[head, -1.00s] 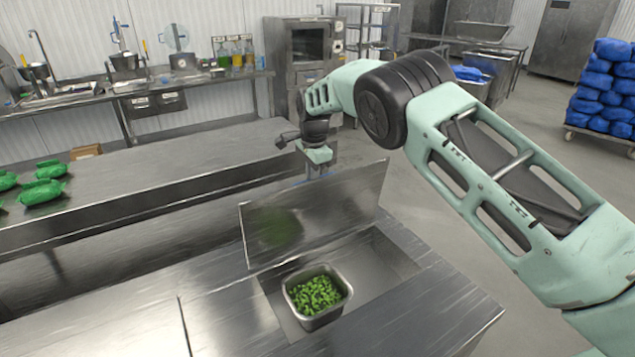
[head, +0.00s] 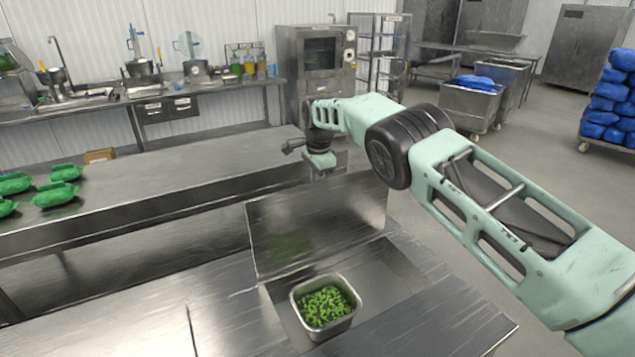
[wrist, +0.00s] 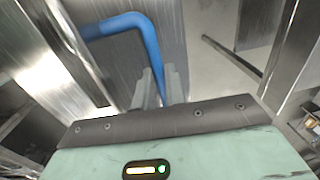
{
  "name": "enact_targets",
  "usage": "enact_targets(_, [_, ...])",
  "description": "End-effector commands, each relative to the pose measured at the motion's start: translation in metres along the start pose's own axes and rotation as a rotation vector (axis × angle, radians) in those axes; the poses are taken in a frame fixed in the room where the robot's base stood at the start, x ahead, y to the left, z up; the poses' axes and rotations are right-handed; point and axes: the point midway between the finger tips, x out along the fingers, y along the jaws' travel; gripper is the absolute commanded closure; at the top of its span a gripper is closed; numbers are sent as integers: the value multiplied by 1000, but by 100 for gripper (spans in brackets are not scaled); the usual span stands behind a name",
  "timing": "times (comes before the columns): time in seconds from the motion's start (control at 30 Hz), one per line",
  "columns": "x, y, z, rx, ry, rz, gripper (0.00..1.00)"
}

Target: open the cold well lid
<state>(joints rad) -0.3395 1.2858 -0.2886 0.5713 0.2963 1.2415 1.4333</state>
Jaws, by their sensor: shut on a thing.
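The cold well lid (head: 320,222) is a flat steel panel, raised steeply on the far side of the cold well (head: 385,270). A steel pan of green pieces (head: 327,305) sits in the well and reflects in the lid. My gripper (wrist: 162,98) is behind the lid's top edge in the head view, where the lid hides its fingers. In the wrist view its fingers are closed on a blue bar handle (wrist: 130,22), which bends beside a steel surface.
Green bags (head: 55,190) lie at the left of the long steel counter (head: 170,175). A cart of blue bags (head: 610,110) stands at the far right. The counter left of the well is bare.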

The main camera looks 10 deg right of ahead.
Motion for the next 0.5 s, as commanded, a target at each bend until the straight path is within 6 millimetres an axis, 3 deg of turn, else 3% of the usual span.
enact_targets(0.1, [8, 4, 2, 0, -4, 15, 100])
enact_targets(0.13, [8, 4, 2, 0, -4, 15, 82])
enact_targets(0.2, [8, 4, 2, 0, -3, 14, 66])
enact_targets(0.5, [4, 2, 1, 0, -1, 7, 66])
